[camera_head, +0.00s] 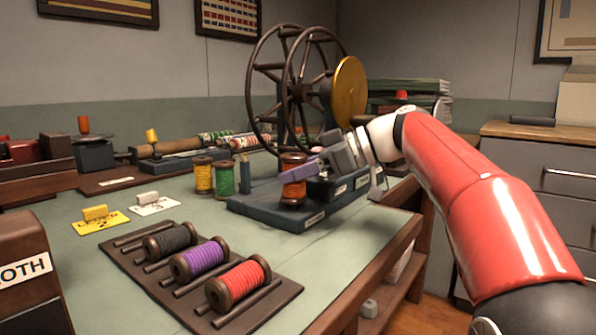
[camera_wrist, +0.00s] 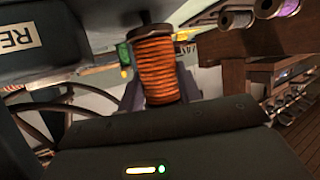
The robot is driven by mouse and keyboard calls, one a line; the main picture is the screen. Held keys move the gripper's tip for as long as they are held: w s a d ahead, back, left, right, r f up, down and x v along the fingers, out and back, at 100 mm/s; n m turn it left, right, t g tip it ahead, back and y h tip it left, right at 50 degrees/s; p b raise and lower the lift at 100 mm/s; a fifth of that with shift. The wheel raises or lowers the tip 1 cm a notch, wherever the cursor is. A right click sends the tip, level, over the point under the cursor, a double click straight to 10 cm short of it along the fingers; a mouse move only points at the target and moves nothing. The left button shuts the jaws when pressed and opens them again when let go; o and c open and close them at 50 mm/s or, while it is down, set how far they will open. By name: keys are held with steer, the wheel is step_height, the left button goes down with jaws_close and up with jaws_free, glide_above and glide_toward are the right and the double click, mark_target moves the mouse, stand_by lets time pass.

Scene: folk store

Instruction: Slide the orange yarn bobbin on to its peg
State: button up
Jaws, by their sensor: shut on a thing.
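The orange yarn bobbin (camera_head: 293,188) has dark flanges and stands about upright at the blue-grey base (camera_head: 310,221) of the spinning wheel. My gripper (camera_head: 299,172) is shut on it from the right, with a finger across its upper part. In the wrist view the orange bobbin (camera_wrist: 157,68) sits between the fingers, its wound yarn plain to see. I cannot tell whether its lower flange touches the base.
The large spoked wheel (camera_head: 296,80) with a brass disc (camera_head: 349,91) stands behind. Yellow (camera_head: 203,177) and green (camera_head: 223,180) bobbins stand left of the base. A rack (camera_head: 183,300) with black, purple and red bobbins lies in front.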

steer(key=shift+f+b, duration=0.55)
steer(key=shift+f, duration=0.15)
steer(key=o, duration=1.1)
steer(key=shift+c, duration=0.2)
steer(key=p+v, duration=0.1)
steer(key=v, duration=0.7)
